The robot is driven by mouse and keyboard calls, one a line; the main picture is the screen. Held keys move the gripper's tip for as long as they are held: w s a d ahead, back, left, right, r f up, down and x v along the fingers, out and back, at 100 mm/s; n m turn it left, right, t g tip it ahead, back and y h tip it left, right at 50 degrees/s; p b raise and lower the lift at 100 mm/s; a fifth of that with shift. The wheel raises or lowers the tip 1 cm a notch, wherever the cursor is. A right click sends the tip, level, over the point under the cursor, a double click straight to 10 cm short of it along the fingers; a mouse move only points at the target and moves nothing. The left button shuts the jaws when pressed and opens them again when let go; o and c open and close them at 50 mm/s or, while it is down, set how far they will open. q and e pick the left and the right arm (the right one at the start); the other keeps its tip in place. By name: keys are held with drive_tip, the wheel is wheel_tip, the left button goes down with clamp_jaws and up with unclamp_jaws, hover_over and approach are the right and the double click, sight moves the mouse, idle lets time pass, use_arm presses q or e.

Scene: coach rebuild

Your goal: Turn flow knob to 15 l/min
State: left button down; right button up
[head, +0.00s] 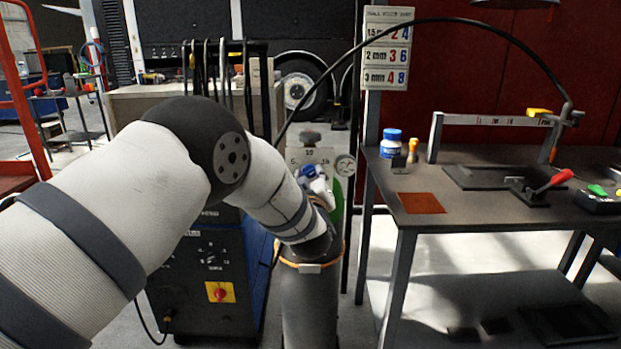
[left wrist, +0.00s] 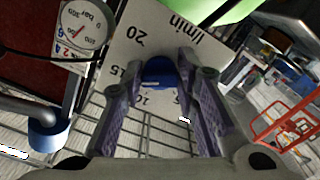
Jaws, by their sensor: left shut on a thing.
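The blue flow knob (left wrist: 160,72) is in front of a white dial plate (left wrist: 150,35) in the left wrist view. The plate carries the numbers 5, 10, 15 and 20 and the label l/min. My left gripper (left wrist: 161,66) is shut on the knob, one finger on each side. In the head view the plate (head: 297,157) stands behind my left gripper (head: 318,184), and my arm partly covers this area. My right gripper is not in view.
A round pressure gauge (head: 345,165) sits right beside the plate. A dark cylinder (head: 310,305) stands below my left wrist, and a blue-black welding machine (head: 205,275) stands to its left. A dark workbench (head: 470,215) with tools is at the right. A black cable (head: 440,20) arches overhead.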

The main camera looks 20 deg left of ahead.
use_arm(q)
drive_tip(key=shift+r, duration=0.1)
drive_tip(key=c, duration=1.2)
unclamp_jaws()
drive_tip(key=shift+c, duration=0.2)
drive_tip(key=v, duration=1.2)
drive_tip(key=s+a+f+m+g+h, duration=0.25)
drive_tip(key=s+f+g, duration=0.25)
drive_tip(key=s+f, duration=0.7)
drive_tip(key=s+a+f+m+g+h, duration=0.1)
drive_tip(key=s+a+f+m+g, duration=0.15)
drive_tip(key=s+f+g, duration=0.9)
drive_tip(key=s+f+m+g, duration=0.1)
drive_tip(key=s+f, duration=0.2)
drive_tip(key=s, duration=0.5)
drive_tip(key=s+a+f+m+g+h, duration=0.1)
drive_tip(key=s+f, duration=0.2)
drive_tip(key=s, duration=0.6)
drive_tip(key=s+f+m+g, duration=0.1)
drive_tip(key=s+f, duration=0.2)
drive_tip(key=s, duration=0.5)
drive_tip(key=shift+s+a+f+m, duration=0.15)
drive_tip(key=shift+s+f+m, duration=0.15)
drive_tip(key=shift+m, duration=0.1)
